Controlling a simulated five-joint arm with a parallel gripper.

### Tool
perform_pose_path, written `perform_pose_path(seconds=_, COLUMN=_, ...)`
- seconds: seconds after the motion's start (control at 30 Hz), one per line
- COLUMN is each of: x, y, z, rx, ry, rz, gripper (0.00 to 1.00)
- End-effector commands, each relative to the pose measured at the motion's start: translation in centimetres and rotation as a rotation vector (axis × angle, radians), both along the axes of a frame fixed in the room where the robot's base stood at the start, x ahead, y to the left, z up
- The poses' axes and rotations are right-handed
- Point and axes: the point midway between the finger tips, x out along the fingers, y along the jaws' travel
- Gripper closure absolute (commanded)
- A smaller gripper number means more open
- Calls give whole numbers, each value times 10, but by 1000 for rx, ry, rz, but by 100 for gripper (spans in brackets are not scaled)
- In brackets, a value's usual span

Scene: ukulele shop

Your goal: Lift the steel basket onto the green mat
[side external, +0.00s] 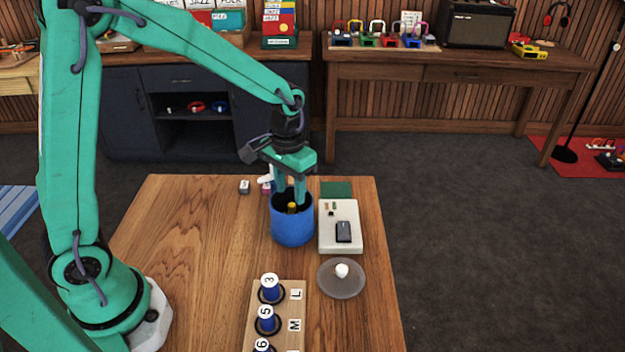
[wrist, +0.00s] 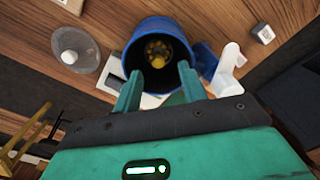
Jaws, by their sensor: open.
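I cannot make out a steel basket in either view. A blue round container (side external: 292,225) stands on the wooden table, with a yellow-brown thing inside; its mouth also shows in the wrist view (wrist: 128,60). My gripper (side external: 290,202) points down over the container's mouth. In the wrist view my gripper (wrist: 158,84) has its fingers apart, with nothing held between them. The fingertips overlap the container's mouth; I cannot tell whether they touch it. The dark green mat (side external: 337,189) lies at the table's far edge, right of the container, with nothing seen on it.
A white tray (side external: 329,243) with small items lies right of the container, in front of the mat. A round translucent dish (side external: 341,288) holds a white lump. A wooden rack (side external: 285,300) carries several numbered pieces. Small blocks (side external: 244,187) sit behind. The table's left is clear.

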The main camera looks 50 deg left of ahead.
Motion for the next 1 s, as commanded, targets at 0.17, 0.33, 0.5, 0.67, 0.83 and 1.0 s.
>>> perform_pose_path(seconds=0.17, x=0, y=0, z=-4, rx=0, ry=1, rz=0, gripper=58)
perform_pose_path(seconds=0.33, x=0, y=0, z=-9, rx=0, ry=2, rz=0, gripper=58)
perform_pose_path(seconds=0.5, x=0, y=-2, z=-25, rx=0, ry=3, rz=0, gripper=58)
perform_pose_path(seconds=0.67, x=-1, y=-3, z=-44, rx=0, ry=4, rz=0, gripper=58)
perform_pose_path(seconds=0.83, x=0, y=-2, z=-55, rx=0, ry=1, rz=0, gripper=58)
perform_pose_path(seconds=1.0, x=0, y=-2, z=-56, rx=0, ry=-1, rz=0, gripper=58)
